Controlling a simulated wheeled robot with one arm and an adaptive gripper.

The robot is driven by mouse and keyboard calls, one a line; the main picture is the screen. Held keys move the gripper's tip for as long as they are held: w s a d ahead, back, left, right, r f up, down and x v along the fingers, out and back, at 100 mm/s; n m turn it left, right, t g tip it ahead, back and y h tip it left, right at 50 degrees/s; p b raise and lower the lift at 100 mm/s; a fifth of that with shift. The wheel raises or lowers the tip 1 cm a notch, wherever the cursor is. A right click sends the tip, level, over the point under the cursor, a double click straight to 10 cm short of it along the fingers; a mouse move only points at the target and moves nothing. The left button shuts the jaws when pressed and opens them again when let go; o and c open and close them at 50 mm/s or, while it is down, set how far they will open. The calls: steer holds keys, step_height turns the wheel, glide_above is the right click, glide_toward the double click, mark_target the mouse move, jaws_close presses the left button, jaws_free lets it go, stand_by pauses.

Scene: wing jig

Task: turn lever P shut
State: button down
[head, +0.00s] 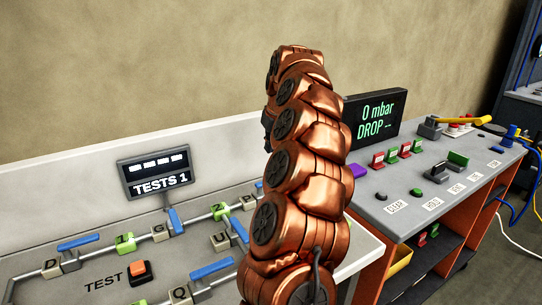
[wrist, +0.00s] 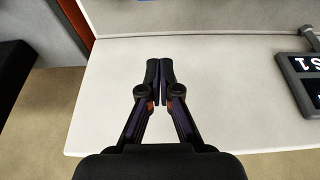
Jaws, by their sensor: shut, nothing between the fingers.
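My gripper (wrist: 159,80) is shut and empty in the wrist view, with its fingertips together over a bare pale bench top (wrist: 230,100). In the head view my copper arm hides the gripper and part of the bench. A pipe board with several blue levers (head: 78,242) lies on the bench at the lower left of the head view. Another blue lever (head: 175,221) stands by the tag G, and one more (head: 211,269) lies near the tag Q.
A TESTS 1 display (head: 155,172) stands behind the pipes; its edge shows in the wrist view (wrist: 300,82). An orange TEST button (head: 138,269) sits among the pipes. A second bench at right carries a pressure display (head: 376,118), switches and a yellow-handled valve (head: 465,120).

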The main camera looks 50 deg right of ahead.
steer(key=p+x, duration=0.1)
steer(key=x, duration=0.7)
steer(key=shift+w+f+p, duration=0.1)
steer(key=shift+f+p, duration=0.05)
steer(key=shift+p, duration=0.25)
steer(key=shift+f, duration=0.35)
steer(key=shift+s+a+r, duration=0.15)
steer(key=shift+s+a, duration=0.1)
steer(key=shift+s, duration=0.5)
steer(key=shift+s+a+p, duration=0.2)
steer(key=shift+s+p, duration=0.05)
steer(key=shift+s, duration=0.25)
steer(key=shift+s+a+p, duration=0.15)
steer(key=shift+s+p, duration=0.1)
steer(key=shift+s, duration=0.3)
steer(key=shift+f+b, duration=0.2)
steer(key=shift+b, duration=0.1)
